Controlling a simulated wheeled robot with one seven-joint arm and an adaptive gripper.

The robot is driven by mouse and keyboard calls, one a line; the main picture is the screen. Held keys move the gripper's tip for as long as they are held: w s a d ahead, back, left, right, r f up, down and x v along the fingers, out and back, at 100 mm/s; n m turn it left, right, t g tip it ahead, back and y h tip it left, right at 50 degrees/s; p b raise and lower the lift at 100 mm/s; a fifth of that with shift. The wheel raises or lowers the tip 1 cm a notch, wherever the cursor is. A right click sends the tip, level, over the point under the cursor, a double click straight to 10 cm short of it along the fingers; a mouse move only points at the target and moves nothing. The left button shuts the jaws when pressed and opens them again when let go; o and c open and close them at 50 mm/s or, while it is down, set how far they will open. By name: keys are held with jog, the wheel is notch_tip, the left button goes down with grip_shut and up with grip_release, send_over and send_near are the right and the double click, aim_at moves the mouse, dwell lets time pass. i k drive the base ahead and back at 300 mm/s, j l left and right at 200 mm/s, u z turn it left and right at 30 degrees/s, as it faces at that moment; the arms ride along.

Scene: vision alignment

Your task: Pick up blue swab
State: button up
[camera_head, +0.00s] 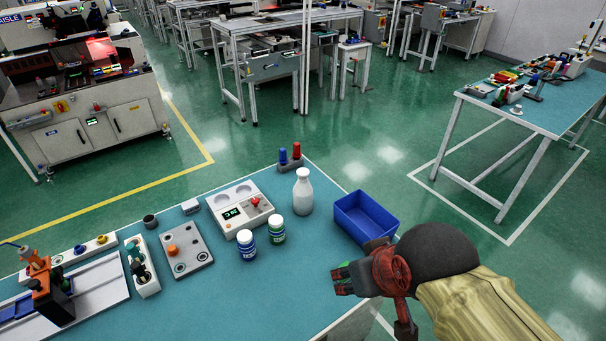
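A small blue upright piece (283,157), which may be the blue swab, stands beside a red one in a small dark holder (291,166) at the table's back edge. It is too small to make out its full shape. My gripper (342,279) is over the table's right part, in front of the blue bin and well to the front right of the blue piece. Its fingers point left and nothing shows between them. The finger gap is too small to judge.
Two labelled jars (247,246) (277,230), a white device (238,208) and a grey button plate (173,250) are further left. The teal table (240,305) is clear in front.

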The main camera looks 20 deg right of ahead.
aim_at(283, 159)
jog(key=l+z, duration=0.1)
jog(key=z, duration=0.8)
jog(key=i+l+z, duration=0.35)
jog(key=i+l, duration=0.2)
jog(key=l, duration=0.35)
jog(key=i+l+z, duration=0.35)
jog(key=i+l, duration=0.25)
jog(key=l, duration=0.15)
jog(key=i+l+u, duration=0.2)
jog(key=i, duration=0.25)
jog(key=i+l+u, duration=0.15)
jog(key=i, duration=0.3)
jog(key=i+j+u, duration=0.25)
jog(key=u, duration=0.25)
jog(key=i+j+u, duration=0.1)
jog(key=i+u, duration=0.65)
jog(key=u, duration=0.2)
jog(key=i+l+u, duration=0.15)
jog(key=i+u, duration=0.2)
jog(key=u, duration=0.15)
jog(key=i+j+u, duration=0.2)
jog(key=i+u, duration=0.2)
jog(key=i+j+u, duration=0.1)
jog(key=i+u, duration=0.75)
jog(key=k, duration=0.1)
